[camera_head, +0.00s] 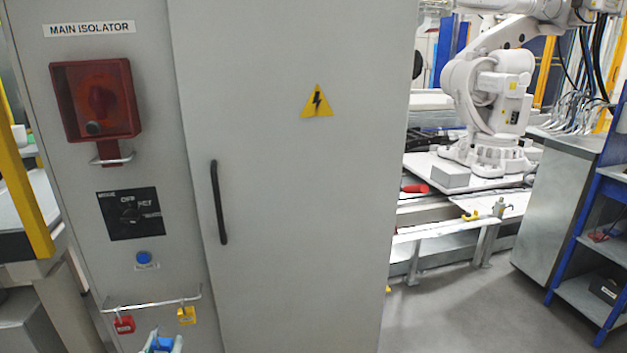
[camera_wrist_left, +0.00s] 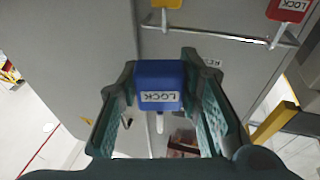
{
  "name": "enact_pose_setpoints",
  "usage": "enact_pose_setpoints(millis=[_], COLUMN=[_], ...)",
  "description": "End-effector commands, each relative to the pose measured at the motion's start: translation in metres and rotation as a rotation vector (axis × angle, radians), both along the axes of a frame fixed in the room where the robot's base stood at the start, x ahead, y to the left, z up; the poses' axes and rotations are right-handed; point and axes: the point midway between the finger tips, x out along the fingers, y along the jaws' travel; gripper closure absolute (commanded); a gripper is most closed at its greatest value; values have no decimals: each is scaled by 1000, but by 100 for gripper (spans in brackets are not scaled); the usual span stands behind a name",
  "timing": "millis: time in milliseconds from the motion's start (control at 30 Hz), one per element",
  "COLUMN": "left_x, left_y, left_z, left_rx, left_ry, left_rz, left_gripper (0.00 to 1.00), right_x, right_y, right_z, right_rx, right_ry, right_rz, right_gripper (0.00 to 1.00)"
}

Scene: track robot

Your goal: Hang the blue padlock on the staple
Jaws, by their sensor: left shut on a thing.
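The blue padlock (camera_wrist_left: 158,88), its body marked LOCK, is held between the fingers of my left gripper (camera_wrist_left: 160,95) in the wrist view. Its pale shackle points down in that picture. In the head view my left gripper (camera_head: 160,347) and the blue padlock (camera_head: 162,344) show only partly at the bottom edge, below and to the right of the staple. The staple (camera_head: 112,161) is a light metal loop under the red isolator box (camera_head: 97,100) on the grey cabinet. Nothing hangs on it. My right gripper is out of view.
A metal rail (camera_head: 150,304) low on the cabinet carries a red padlock (camera_head: 124,325) and a yellow padlock (camera_head: 186,316). A mode switch (camera_head: 131,214), blue button (camera_head: 143,257) and black door handle (camera_head: 218,203) are above it. A yellow post (camera_head: 24,190) stands at left.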

Motion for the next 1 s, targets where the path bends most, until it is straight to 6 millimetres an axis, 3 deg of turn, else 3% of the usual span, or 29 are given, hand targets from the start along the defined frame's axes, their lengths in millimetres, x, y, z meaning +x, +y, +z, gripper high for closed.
enact_pose_setpoints(millis=[33, 267, 400, 533, 767, 1000], left_x=[1, -16, -45, -74, -115, -126], left_y=[-14, -76, -112, -136, -160, -163], left_z=[20, 93, 143, 182, 227, 224], left_rx=[8, 9, 7, 3, -2, -3], left_ry=[-7, -5, -4, -3, -1, 0], left_rz=[-66, -333, -452, -507, -550, -567], left_gripper=[97, 97, 97, 97, 97, 97], right_x=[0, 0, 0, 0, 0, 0], right_y=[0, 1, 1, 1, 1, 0], right_z=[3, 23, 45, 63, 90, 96], right_rx=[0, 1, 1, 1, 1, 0], right_ry=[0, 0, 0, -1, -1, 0], right_rz=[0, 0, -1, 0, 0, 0], right_gripper=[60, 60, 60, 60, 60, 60])
